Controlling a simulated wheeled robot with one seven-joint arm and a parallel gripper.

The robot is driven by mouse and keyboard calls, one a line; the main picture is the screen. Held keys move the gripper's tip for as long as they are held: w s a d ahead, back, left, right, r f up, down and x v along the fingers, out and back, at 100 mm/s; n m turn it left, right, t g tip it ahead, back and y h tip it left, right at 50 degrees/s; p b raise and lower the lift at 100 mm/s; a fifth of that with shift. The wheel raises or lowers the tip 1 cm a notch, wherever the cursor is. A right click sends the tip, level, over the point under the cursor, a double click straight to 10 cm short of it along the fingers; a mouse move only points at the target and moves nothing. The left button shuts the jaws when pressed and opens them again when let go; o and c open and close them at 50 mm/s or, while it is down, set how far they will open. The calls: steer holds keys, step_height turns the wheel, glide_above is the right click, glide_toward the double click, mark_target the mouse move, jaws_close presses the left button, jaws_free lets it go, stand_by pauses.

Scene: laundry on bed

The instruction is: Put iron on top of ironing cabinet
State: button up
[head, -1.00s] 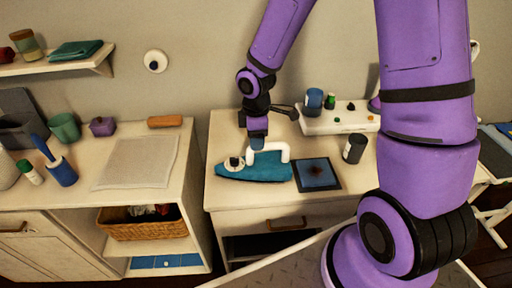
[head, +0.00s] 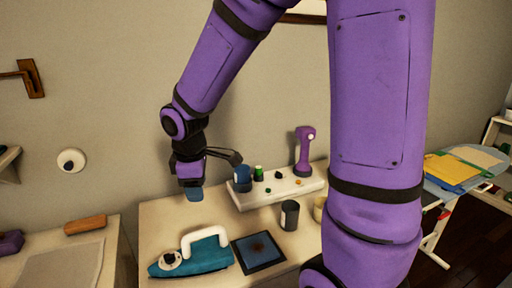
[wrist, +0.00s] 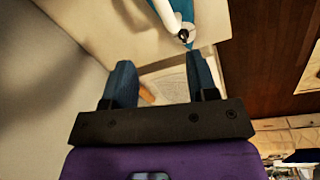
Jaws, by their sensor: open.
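The iron (head: 194,256) has a teal body and a white handle. It rests on the light cabinet top (head: 160,219) at the lower left of the head view, beside a dark square pad. In the wrist view, part of the iron (wrist: 176,14) shows at the top edge. My gripper (head: 194,192) is above and behind the iron, apart from it. In the wrist view, its two blue fingers (wrist: 160,82) are spread with nothing between them.
The dark pad (head: 259,252) lies right of the iron. A dark cup (head: 290,215) stands near it. A white raised shelf (head: 275,188) behind holds a blue cup and a purple device (head: 304,150). A lower-left counter holds an orange-brown block (head: 85,225). An ironing board with folded cloths (head: 460,168) stands at right.

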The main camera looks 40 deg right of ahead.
steer(key=s+d+r+m+t, duration=0.2)
steer(key=s+r+m, duration=0.3)
steer(key=s+r, duration=0.2)
steer(key=s+d+r+m+t+y, duration=0.1)
steer(key=s+d+r+m+t, duration=0.1)
steer(key=s+r+m, duration=0.3)
steer(key=shift+s+d+r+m, duration=0.15)
steer(key=shift+s+r+m, duration=0.25)
steer(key=shift+s+r, duration=2)
steer(key=shift+s+f, duration=0.55)
steer(key=shift+f, duration=0.05)
